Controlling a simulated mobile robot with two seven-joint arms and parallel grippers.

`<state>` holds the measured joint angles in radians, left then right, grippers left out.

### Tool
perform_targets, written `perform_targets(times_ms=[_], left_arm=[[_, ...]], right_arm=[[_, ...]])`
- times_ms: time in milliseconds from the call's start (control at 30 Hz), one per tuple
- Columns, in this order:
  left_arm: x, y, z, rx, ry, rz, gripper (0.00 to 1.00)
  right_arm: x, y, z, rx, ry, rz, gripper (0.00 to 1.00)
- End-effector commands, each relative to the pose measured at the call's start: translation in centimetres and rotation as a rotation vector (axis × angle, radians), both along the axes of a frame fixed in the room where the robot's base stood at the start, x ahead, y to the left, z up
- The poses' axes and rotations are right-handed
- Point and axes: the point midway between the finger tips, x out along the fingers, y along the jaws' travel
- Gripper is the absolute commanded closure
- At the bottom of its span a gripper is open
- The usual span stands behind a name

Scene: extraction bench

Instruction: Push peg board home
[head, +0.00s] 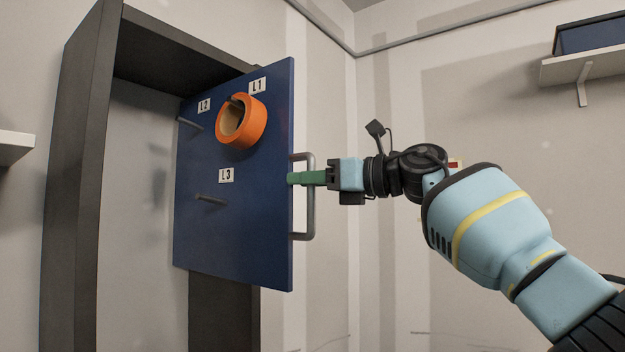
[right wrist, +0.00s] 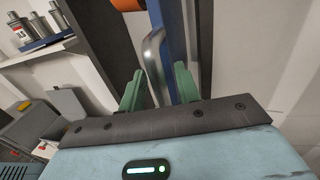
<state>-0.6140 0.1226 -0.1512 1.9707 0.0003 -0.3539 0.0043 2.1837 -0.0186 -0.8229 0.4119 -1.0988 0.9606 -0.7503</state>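The peg board (head: 235,220) is a dark blue upright panel standing out at an angle from a dark frame. It carries labels L1, L2 and L3 and bare pegs near L2 and L3. An orange ring (head: 250,122) hangs at L1. A grey bar handle (head: 309,210) is on the board's right edge. My right gripper (head: 298,178) is at the handle, its green fingers reaching the board's edge. In the right wrist view the fingers stand apart, with the handle (right wrist: 154,55) between them and a gap showing. My left gripper is not in view.
The dark frame (head: 70,180) stands left of and behind the board. A white shelf (head: 14,147) juts in at the far left, and another with a blue box (head: 590,36) is at the upper right. The wrist view shows a shelf with grey bottles (right wrist: 38,28).

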Motion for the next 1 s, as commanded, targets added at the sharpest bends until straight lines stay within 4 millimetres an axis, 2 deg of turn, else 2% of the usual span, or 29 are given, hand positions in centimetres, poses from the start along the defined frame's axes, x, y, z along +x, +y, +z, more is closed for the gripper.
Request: perform_targets(times_ms=[267, 467, 800, 1000], left_arm=[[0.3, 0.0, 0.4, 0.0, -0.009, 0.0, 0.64], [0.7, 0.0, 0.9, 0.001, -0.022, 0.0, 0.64], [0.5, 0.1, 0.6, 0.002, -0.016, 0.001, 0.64], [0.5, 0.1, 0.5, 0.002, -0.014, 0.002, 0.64]], right_arm=[[-0.4, -1.2, 0.1, 0.0, -0.002, 0.0, 0.67], [-1.2, -2.7, 0.1, -0.001, -0.003, -0.001, 0.67], [-2.5, -6.2, -0.1, 0.0, -0.001, 0.0, 0.67], [-2.9, -6.9, 0.0, 0.0, -0.001, 0.001, 0.67]])
